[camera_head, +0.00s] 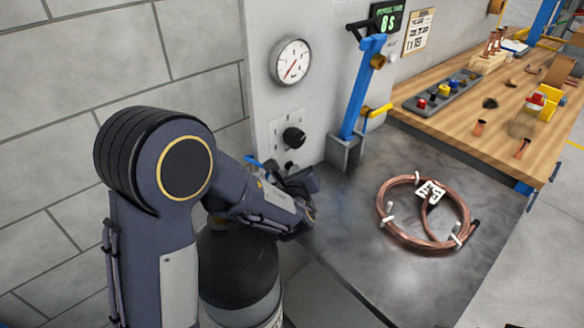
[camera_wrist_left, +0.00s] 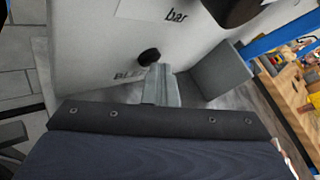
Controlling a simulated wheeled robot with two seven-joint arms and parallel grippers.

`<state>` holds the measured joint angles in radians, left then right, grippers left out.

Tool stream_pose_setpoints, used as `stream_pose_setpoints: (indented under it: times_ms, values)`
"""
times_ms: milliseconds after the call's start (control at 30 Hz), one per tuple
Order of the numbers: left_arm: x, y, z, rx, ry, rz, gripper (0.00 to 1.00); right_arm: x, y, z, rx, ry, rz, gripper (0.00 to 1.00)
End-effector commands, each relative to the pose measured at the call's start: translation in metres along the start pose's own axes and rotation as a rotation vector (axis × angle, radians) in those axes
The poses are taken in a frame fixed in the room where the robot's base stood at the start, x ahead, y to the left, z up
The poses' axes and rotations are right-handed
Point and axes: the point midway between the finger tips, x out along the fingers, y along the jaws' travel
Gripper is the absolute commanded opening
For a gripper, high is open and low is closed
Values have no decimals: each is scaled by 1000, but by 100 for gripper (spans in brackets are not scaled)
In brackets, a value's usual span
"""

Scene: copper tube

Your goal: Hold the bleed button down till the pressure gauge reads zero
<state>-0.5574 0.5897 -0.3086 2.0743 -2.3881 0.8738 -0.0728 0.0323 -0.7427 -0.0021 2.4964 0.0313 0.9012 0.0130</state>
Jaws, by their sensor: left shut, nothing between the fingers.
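The pressure gauge (camera_head: 291,62) is a white round dial on the grey panel. Its red needle points to the lower left; the scale is too small to read. The black bleed button (camera_wrist_left: 149,57) sticks out of the panel above partly hidden "BLE…" lettering; it also shows below the large black knob in the head view (camera_head: 291,166). My left gripper (camera_wrist_left: 160,70) is shut and empty, its fingertips right by the button, slightly to its lower right. I cannot tell whether they touch it. In the head view the left hand is low at the panel. My right gripper is out of view.
A black knob (camera_head: 294,138) sits above the button. A blue lever (camera_head: 361,85) stands in a grey bracket (camera_head: 343,150) to the right. A copper coil (camera_head: 383,208) lies on the grey bench top (camera_head: 340,235). A dark-topped cylinder (camera_head: 238,265) stands below my arm.

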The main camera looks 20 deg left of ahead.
Motion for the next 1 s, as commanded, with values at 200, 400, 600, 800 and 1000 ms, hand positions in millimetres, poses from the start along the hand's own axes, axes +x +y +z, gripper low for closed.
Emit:
stream_pose_setpoints:
  times_ms: [200,400,600,800,1000]
  values:
    - [0,0,0,-1,-2,2,0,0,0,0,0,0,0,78]
    - [-7,-5,-5,-2,-2,0,0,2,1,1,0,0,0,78]
    - [-13,-9,-10,0,0,0,0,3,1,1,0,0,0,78]
    - [-13,-9,-10,0,0,0,0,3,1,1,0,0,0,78]
    - [-18,-14,-14,0,0,-2,0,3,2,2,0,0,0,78]
